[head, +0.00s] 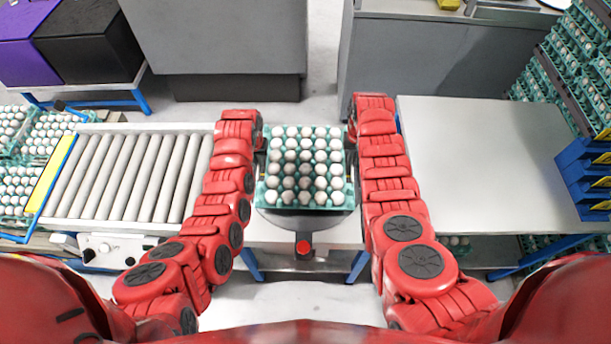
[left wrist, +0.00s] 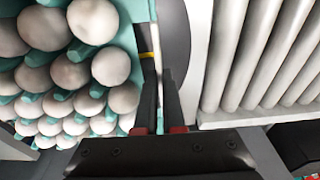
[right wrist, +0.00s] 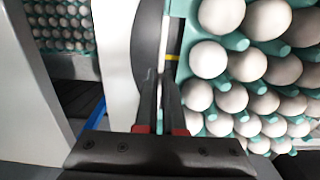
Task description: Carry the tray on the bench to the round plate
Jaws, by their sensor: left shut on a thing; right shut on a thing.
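The teal tray (head: 303,206) full of white eggs is at the middle of the head view, level, between my two arms. The round plate (head: 275,218) shows under and around it; whether the tray touches the plate I cannot tell. My left gripper (head: 261,160) is shut on the tray's left edge, and the tray's rim also shows in the left wrist view (left wrist: 137,66). My right gripper (head: 350,160) is shut on its right edge; the rim shows in the right wrist view (right wrist: 180,72). The fingertips are partly hidden in the head view.
A roller conveyor (head: 130,178) lies to the left, with more egg trays (head: 20,185) beyond it. A bare grey bench (head: 480,160) stands to the right. Stacked egg trays (head: 560,70) and blue boxes (head: 590,180) stand at the far right. Grey cabinets (head: 225,40) are behind.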

